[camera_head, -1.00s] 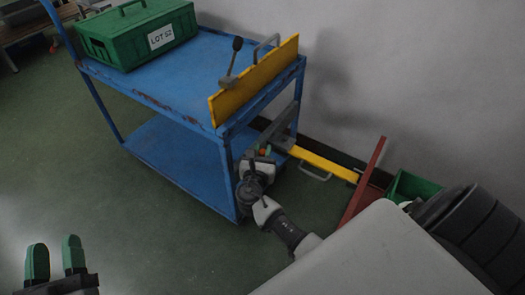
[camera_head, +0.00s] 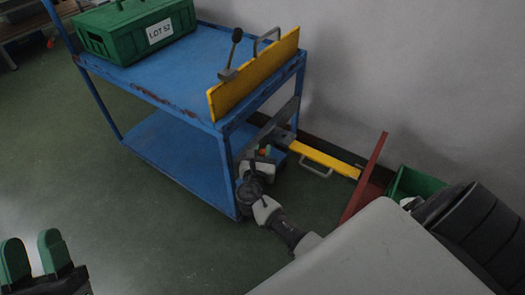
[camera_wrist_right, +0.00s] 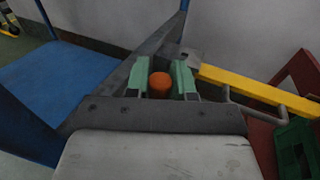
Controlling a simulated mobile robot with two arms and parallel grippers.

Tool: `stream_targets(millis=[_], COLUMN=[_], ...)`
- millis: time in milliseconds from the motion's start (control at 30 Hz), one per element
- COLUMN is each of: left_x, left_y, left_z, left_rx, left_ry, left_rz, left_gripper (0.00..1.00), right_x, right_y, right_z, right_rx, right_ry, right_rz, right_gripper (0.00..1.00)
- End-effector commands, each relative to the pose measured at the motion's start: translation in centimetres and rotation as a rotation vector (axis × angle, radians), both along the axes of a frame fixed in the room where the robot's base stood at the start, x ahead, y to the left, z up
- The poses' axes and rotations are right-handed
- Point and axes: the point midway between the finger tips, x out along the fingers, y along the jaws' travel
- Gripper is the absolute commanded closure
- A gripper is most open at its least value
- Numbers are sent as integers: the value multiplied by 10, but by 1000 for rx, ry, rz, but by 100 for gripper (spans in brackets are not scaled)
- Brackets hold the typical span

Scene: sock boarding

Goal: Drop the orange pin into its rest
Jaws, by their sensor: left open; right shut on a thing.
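The orange pin (camera_wrist_right: 160,84) shows its round top between the green fingers of my right gripper (camera_wrist_right: 159,80) in the right wrist view. The right gripper is shut on it. In the head view the pin is a tiny orange spot (camera_head: 263,152) beside the cart's right end, and the right gripper (camera_head: 265,156) is small and partly hidden by its own wrist. A grey bar lies just beyond the fingers; I cannot tell where the pin's rest is. My left gripper (camera_head: 33,258) is open and empty over the floor at the lower left.
A blue two-shelf cart (camera_head: 185,75) carries a green "LOT 52" crate (camera_head: 140,32) and an upright yellow plate (camera_head: 255,75). A yellow bar with a handle (camera_head: 325,158), a red panel (camera_head: 365,180) and a green bin (camera_head: 415,184) stand right.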

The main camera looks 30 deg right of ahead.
Motion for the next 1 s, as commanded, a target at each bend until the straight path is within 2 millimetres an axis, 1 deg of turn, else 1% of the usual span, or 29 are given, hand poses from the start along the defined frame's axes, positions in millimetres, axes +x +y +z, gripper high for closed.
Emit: stream_targets(millis=[433, 467, 633, 667, 1000], left_x=[-2, -2, -2, -2, -1], left_y=[0, 0, 0, 0, 0], left_z=[2, 2, 2, 2, 2], left_rx=[-7, -7, -7, -7, -3], left_ry=[-25, -25, -25, -25, -12], left_rz=[-1, -1, -1, -1, -1], left_gripper=[57, 57, 57, 57, 57], right_x=[0, 0, 0, 0, -3], right_y=[0, 0, 0, 0, 3], right_z=[-1, -1, -1, -1, -1], right_rx=[-1, -1, -1, -1, 0], right_ry=[-1, -1, -1, -1, 1], right_rz=[0, 0, 0, 0, 1], right_gripper=[100, 75, 49, 47, 47])
